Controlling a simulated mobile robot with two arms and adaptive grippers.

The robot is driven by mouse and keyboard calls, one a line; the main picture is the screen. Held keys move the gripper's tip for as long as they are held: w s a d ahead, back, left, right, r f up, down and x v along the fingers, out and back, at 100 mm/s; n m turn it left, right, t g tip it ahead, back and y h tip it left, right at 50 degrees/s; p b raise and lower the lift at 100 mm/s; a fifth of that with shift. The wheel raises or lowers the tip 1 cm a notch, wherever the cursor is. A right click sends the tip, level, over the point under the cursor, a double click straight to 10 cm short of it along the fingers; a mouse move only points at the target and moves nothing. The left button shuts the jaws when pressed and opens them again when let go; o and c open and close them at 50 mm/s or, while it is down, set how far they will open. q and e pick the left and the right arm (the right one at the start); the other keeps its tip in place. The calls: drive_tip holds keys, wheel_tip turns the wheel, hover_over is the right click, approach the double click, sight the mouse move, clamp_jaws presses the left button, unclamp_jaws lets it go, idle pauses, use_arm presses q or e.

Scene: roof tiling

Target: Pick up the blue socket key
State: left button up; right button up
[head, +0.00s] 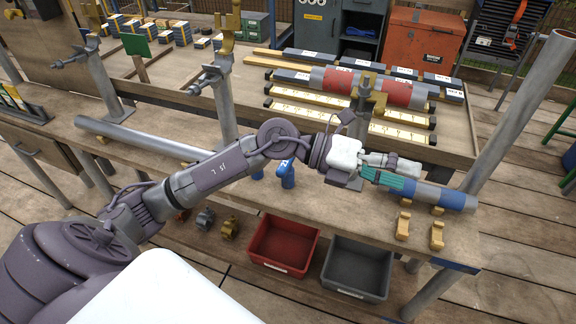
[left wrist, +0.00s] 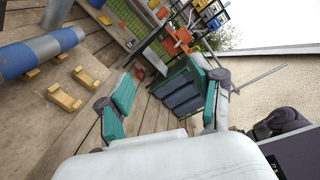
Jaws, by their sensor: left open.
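A small blue tool (head: 287,174) stands at the bench's front edge, partly behind my left arm; it may be the blue socket key, but I cannot tell for certain. Another bit of blue (head: 257,174) shows just left of it. My left gripper (head: 408,175) is open and empty, to the right of these blue things and above the right part of the bench. In the left wrist view its two teal-padded fingers (left wrist: 165,88) are apart with nothing between them. No blue key is clear in that view. My right gripper is out of view.
A grey pipe with blue bands (head: 455,199) lies near the gripper, beside yellow saddle blocks (head: 403,226); the pipe also shows in the left wrist view (left wrist: 18,59). Red (head: 283,246) and grey (head: 357,269) bins sit below. Brass-topped posts (head: 225,90) rise from the bench.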

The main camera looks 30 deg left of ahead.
use_arm(q)
drive_tip(key=w+a+f+m+g+y, duration=0.1)
drive_tip(key=w+a+f+m+y, duration=0.1)
drive_tip(key=a+f+y, duration=0.5)
drive_tip(key=r+n+y, duration=0.1)
drive_tip(key=n+y, duration=0.1)
drive_tip(key=y, duration=0.6)
hover_over(290, 169)
drive_tip(key=a, duration=0.2)
drive_tip(key=shift+s+r+g, duration=0.1)
drive_tip(key=shift+s+g, duration=0.2)
drive_tip(key=shift+s, duration=0.05)
drive_tip(key=x, duration=0.7)
drive_tip(key=shift+a, duration=0.15)
drive_tip(key=shift+s+a+p+x, duration=0.1)
drive_tip(key=shift+s+p+x, duration=0.1)
drive_tip(key=shift+x, duration=1.4)
drive_tip(key=shift+s+a+p+x, duration=0.1)
drive_tip(key=shift+s+p+x, duration=0.1)
drive_tip(key=shift+x, duration=1.45)
drive_tip(key=shift+d, duration=0.1)
clamp_jaws()
